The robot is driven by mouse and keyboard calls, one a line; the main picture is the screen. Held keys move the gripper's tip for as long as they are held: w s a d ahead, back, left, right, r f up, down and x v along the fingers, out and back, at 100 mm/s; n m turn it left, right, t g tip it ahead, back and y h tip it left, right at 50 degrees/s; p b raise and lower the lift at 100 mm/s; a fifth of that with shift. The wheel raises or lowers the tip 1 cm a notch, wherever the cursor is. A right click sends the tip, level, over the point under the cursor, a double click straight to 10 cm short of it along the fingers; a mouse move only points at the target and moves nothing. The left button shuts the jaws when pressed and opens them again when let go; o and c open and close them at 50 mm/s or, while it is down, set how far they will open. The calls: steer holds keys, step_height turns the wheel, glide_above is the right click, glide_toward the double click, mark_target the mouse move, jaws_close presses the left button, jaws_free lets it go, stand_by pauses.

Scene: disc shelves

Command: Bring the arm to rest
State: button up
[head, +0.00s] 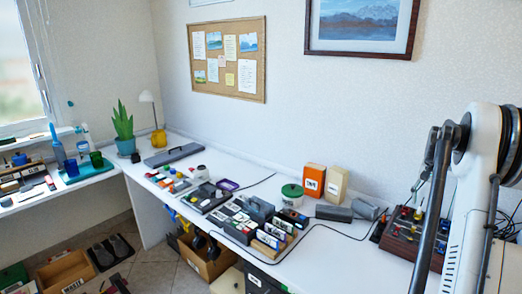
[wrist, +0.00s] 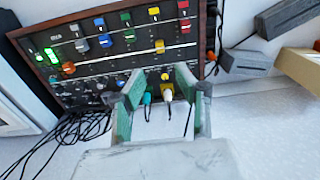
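My gripper (wrist: 157,88) shows in the wrist view with its two green-padded fingers spread apart. Nothing is held between them. Beyond the fingertips is the front edge of a dark control panel in a wooden frame (wrist: 112,22), where a teal and a white plug (wrist: 168,95) show between the fingers. I cannot tell whether the fingers touch anything. In the head view my arm (head: 478,190) stands at the right edge, in front of the panel (head: 405,232); the fingers cannot be made out there.
Black cables (wrist: 72,130) hang beside the panel. Grey blocks (wrist: 243,62) lie near it. In the head view, the long white desk (head: 330,262) carries an orange box (head: 314,180), a green-lidded tin (head: 292,195) and crowded small items. Bare desk shows in front of the grey cylinders.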

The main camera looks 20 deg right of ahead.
steer(key=w+a+r+n+t+h, duration=0.15)
steer(key=a+r, duration=0.35)
steer(key=a, duration=0.6)
steer(key=a+r+n, duration=0.2)
steer(key=a+r, duration=0.3)
steer(key=a, duration=0.6)
steer(key=w+a+r+n+t, duration=0.15)
steer(key=a+r, duration=0.35)
steer(key=a, duration=0.6)
steer(key=s+a+f+n+t, duration=0.1)
steer(key=s+a+n, duration=0.1)
steer(key=s+a, duration=0.4)
steer(key=s+a+f+n+t+y, duration=0.1)
steer(key=s+a+f+n, duration=0.1)
steer(key=s+a, duration=0.5)
steer(key=s+a+f+n+t, duration=0.2)
steer(key=s+a, duration=0.4)
steer(key=a, duration=0.9)
steer(key=shift+s+a+f+n, duration=0.25)
steer(key=shift+s+a+n, duration=0.05)
steer(key=shift+a+n, duration=0.1)
steer(key=shift+f+y, duration=0.1)
steer(key=shift+y, duration=0.15)
step_height(320, 180, down, 24)
steer(key=b, duration=2.3)
steer(key=shift+r+b, duration=0.2)
steer(key=shift+b, duration=0.2)
